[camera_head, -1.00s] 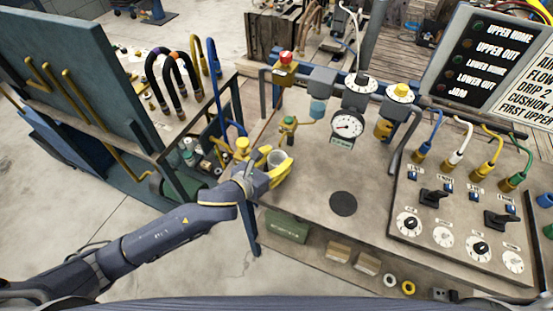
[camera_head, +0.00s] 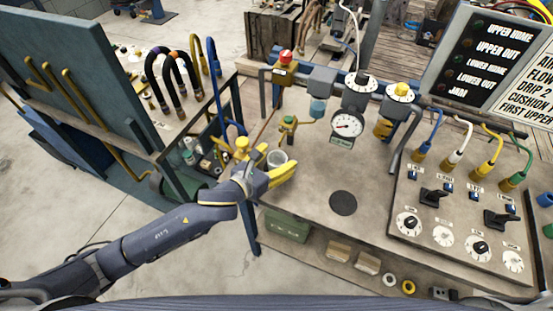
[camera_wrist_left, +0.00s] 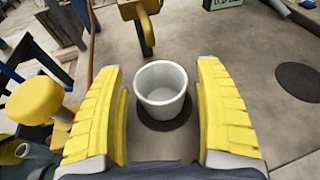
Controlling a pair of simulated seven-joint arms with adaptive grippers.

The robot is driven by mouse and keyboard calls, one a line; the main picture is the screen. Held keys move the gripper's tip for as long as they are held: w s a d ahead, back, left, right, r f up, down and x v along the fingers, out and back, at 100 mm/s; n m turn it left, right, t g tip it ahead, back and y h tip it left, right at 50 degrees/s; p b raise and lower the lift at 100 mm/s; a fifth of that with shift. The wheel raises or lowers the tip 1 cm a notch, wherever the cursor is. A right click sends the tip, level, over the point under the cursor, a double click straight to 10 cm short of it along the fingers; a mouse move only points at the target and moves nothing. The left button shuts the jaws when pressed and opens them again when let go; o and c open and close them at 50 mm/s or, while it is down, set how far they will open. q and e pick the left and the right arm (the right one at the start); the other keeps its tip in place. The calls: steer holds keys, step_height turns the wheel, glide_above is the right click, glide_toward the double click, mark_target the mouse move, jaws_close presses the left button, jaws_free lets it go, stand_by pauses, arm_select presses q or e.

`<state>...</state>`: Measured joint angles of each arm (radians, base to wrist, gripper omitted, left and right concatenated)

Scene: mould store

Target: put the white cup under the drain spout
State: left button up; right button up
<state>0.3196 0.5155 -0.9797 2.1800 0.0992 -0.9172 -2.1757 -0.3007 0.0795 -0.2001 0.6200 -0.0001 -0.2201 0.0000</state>
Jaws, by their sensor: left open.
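The white cup (camera_head: 277,158) stands upright on the bench, and the left wrist view shows the cup (camera_wrist_left: 161,88) on a dark round patch (camera_wrist_left: 165,121). It looks empty. My left gripper (camera_head: 273,161) is open, with one yellow finger on each side of the cup. In the left wrist view, gaps show between the cup and both fingers of the gripper (camera_wrist_left: 162,78). The drain spout (camera_wrist_left: 145,34) hangs down just beyond the cup's far rim. The green-handled drain valve (camera_head: 288,124) is behind the cup. My right gripper is not in view.
A yellow knob (camera_head: 242,144) stands close left of my gripper. A gauge (camera_head: 347,125) and a red-topped fitting (camera_head: 285,63) stand farther back. A control panel (camera_head: 465,205) fills the right. The bench around the dark disc (camera_head: 343,203) is clear.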

mark_target(268, 166)
arm_select(q)
steer(key=shift+v, duration=2.05)
